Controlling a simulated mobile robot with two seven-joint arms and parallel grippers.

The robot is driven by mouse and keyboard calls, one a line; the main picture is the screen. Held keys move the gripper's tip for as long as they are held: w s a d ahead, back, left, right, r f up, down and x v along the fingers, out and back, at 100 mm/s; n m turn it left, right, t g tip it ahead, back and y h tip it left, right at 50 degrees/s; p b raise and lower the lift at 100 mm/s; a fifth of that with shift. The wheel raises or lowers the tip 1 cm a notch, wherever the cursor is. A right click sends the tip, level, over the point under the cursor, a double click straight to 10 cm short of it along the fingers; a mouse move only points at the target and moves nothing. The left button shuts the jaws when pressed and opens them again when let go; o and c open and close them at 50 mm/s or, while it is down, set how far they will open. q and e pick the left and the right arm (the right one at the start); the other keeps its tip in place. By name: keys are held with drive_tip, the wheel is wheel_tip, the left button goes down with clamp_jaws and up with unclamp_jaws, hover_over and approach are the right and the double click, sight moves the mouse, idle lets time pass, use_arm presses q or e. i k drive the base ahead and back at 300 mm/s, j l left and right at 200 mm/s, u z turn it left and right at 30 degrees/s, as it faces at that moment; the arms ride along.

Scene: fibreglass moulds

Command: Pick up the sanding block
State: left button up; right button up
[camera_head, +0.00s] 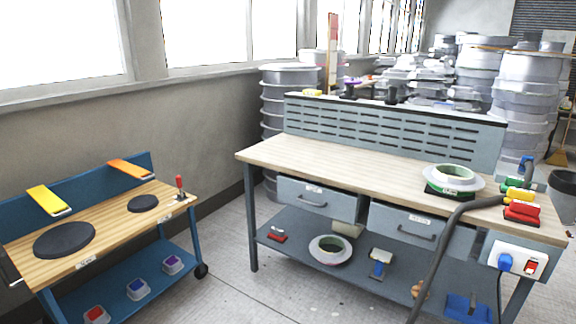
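No sanding block can be told with certainty at this size. A small red block-like thing (522,212) lies at the right end of the wooden bench top (330,160). A yellow piece (519,194) lies just behind it. Another small red item (277,235) lies on the bench's grey lower shelf (300,262), at the left. Neither of my grippers shows in the head view.
A white ring mould (452,178) sits on the bench near the red block. A grey hose (440,245) hangs over the front edge. A blue cart (120,215) stands left. Floor between is clear. Stacked moulds (525,85) stand behind.

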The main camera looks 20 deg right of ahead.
sight(520, 211)
drive_tip(key=i+z, duration=0.25)
drive_tip(key=z, duration=0.15)
drive_tip(key=i+z, duration=0.25)
drive_tip(key=z, duration=0.2)
drive_tip(key=i+j+z, duration=0.1)
drive_tip(key=z, duration=0.3)
drive_tip(key=i+z, duration=0.25)
drive_tip(key=z, duration=0.15)
drive_tip(key=i+j+z, duration=0.15)
drive_tip(key=z, duration=0.25)
drive_tip(key=i+j+z, duration=0.25)
drive_tip(key=z, duration=0.15)
drive_tip(key=i+j+z, duration=0.25)
drive_tip(key=z, duration=0.2)
drive_tip(key=i+j+z, duration=0.25)
drive_tip(key=j+z, duration=0.2)
drive_tip(key=l, duration=0.1)
